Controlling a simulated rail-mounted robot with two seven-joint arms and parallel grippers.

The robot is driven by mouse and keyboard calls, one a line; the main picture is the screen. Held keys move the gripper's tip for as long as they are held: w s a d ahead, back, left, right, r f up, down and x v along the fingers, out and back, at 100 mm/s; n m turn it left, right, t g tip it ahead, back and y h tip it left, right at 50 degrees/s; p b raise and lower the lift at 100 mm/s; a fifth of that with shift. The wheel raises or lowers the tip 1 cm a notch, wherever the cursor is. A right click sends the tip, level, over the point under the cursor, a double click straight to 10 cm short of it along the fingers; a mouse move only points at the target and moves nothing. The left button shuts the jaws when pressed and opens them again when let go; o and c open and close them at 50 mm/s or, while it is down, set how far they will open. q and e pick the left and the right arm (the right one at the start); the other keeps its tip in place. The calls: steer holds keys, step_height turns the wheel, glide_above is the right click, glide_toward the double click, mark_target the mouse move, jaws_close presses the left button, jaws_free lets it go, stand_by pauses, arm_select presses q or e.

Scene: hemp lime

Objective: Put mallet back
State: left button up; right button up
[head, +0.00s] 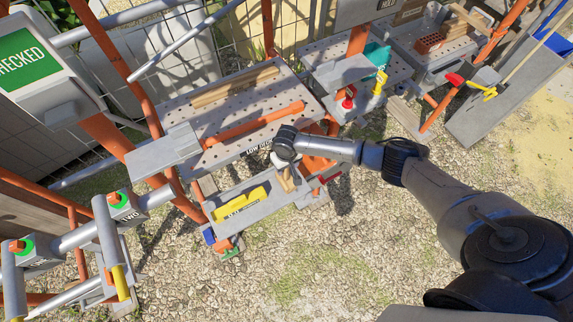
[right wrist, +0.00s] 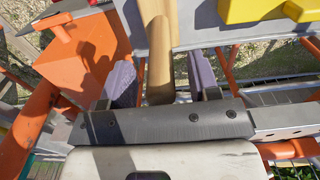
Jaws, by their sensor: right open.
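A pale wooden handle, which looks like the mallet's, stands between the fingers of my right gripper (right wrist: 165,78) in the right wrist view (right wrist: 160,45). The fingers are open on either side of it, with a gap clearly visible on its right. In the head view the right gripper (head: 283,165) is low over the right end of a grey tray (head: 262,212), and the wooden handle (head: 287,181) shows just below it. The mallet's head cannot be made out. My left gripper is not in view.
A yellow tool (head: 244,202) lies in the tray left of the gripper. An orange block (right wrist: 85,65) is close to the left finger. A perforated bench (head: 225,115) with a timber strip (head: 235,86) and orange bar is behind. Gravel ground in front is clear.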

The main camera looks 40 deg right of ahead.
step_height(320, 180, up, 14)
steer(key=p, duration=0.1)
stand_by(0.5)
steer(key=shift+f, duration=0.1)
